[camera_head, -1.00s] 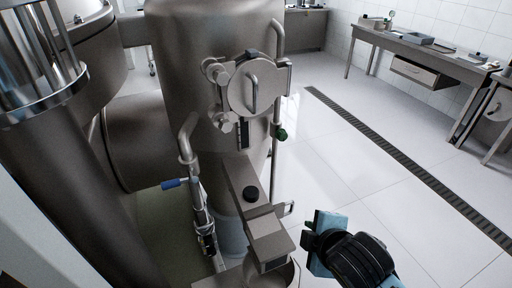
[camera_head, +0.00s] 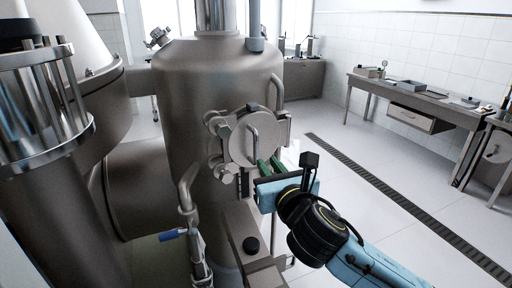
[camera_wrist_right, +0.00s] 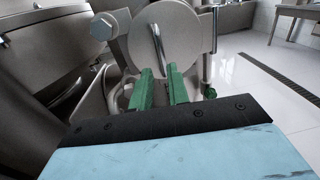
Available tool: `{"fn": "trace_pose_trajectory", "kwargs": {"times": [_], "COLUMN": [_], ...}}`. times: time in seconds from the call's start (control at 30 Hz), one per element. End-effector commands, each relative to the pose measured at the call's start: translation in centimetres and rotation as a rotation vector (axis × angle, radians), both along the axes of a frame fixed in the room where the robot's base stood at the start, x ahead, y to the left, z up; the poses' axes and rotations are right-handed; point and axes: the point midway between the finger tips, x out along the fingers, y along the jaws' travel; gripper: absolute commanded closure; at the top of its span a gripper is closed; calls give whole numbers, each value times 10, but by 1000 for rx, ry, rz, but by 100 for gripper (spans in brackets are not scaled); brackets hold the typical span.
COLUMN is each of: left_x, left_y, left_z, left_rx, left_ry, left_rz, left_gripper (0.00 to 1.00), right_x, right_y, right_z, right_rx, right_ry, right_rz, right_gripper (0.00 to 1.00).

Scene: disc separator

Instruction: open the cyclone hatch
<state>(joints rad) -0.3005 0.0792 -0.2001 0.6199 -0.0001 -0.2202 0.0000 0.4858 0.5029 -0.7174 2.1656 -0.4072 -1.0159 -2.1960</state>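The cyclone hatch (camera_head: 243,141) is a round metal lid on the front of the steel cyclone body (camera_head: 190,95), and it looks closed. Its curved bar handle (camera_head: 254,143) stands upright on the lid; it also shows in the right wrist view (camera_wrist_right: 159,47). My right gripper (camera_head: 270,164) is in front of the hatch's lower right. In the right wrist view its green fingers (camera_wrist_right: 160,88) are apart with a gap between them, pointing toward the handle, and hold nothing. Whether they touch the lid is unclear. My left gripper is in no view.
A bolt knob (camera_wrist_right: 103,26) sits left of the lid, and a green-knobbed rod (camera_wrist_right: 209,91) is at its right. A blue-handled valve (camera_head: 172,235) is lower left. Open floor lies to the right.

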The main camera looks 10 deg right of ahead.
Motion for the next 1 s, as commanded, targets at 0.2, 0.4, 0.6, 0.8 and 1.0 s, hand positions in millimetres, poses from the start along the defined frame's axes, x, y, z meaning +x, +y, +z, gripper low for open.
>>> {"fn": "trace_pose_trajectory", "kwargs": {"times": [0.2,0.4,0.6,0.8,1.0], "left_x": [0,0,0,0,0], "left_y": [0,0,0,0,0], "left_z": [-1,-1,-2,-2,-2], "left_rx": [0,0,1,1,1], "left_ry": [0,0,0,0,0], "left_rz": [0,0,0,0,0], "left_gripper": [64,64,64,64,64], "right_x": [45,76,92,96,95], "right_y": [5,9,10,10,10], "right_z": [0,0,0,0,0], "right_rx": [3,4,4,4,4], "right_ry": [1,2,1,2,2], "right_rz": [-3,-1,-1,-1,-1], "right_gripper": [83,83,83,83,88]}}
